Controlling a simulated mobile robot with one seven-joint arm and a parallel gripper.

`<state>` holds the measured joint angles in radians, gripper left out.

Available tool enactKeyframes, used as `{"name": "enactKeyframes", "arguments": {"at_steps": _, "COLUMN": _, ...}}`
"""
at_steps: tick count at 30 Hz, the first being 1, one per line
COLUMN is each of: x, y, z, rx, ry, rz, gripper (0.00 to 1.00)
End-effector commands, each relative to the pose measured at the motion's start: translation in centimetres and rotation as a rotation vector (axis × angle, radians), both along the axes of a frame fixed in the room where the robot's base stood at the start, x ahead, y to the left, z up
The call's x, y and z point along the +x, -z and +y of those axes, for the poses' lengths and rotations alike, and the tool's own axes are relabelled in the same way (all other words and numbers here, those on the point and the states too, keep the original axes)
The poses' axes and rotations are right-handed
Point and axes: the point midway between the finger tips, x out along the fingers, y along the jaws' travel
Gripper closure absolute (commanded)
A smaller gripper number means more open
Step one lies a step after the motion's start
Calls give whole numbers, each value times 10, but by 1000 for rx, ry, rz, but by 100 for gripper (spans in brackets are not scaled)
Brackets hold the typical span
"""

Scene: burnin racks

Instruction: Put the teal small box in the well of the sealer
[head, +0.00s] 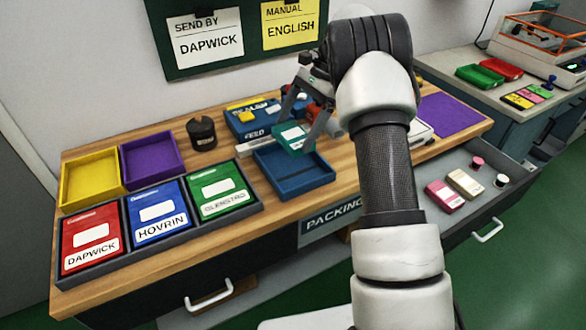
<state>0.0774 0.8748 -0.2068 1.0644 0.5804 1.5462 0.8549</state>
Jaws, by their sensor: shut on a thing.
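The teal small box (291,138), with a white label, is between the fingers of my gripper (294,136). My gripper is shut on it and holds it above the bench, over the back part of an open blue tray (310,187). A blue unit (241,126) with partly hidden lettering, which looks like the sealer, stands behind and to the left of the box. A yellow piece sits on its top. My gripper and the box hide part of this unit, and I cannot make out its well clearly.
A black round container (202,134) stands left of the blue unit. Yellow (64,186) and purple (126,168) trays and a rack with red, blue and green labelled packs (258,208) fill the left. An open drawer (484,211) at right holds small boxes.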

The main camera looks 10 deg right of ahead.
Motion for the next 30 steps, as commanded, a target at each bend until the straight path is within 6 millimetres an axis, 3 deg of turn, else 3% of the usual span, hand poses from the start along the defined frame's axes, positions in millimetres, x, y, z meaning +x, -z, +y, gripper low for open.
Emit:
{"name": "enactKeyframes", "arguments": {"at_steps": 14, "x": 7, "y": 57, "z": -1, "rx": 1, "ry": 55, "rz": 2, "gripper": 35}}
{"name": "enactKeyframes", "arguments": {"at_steps": 21, "x": 6, "y": 94, "z": 0, "rx": 2, "ry": 54, "rz": 4, "gripper": 35}}
{"name": "enactKeyframes", "arguments": {"at_steps": 30, "x": 7, "y": 100, "z": -1, "rx": 2, "ry": 53, "rz": 1, "gripper": 35}}
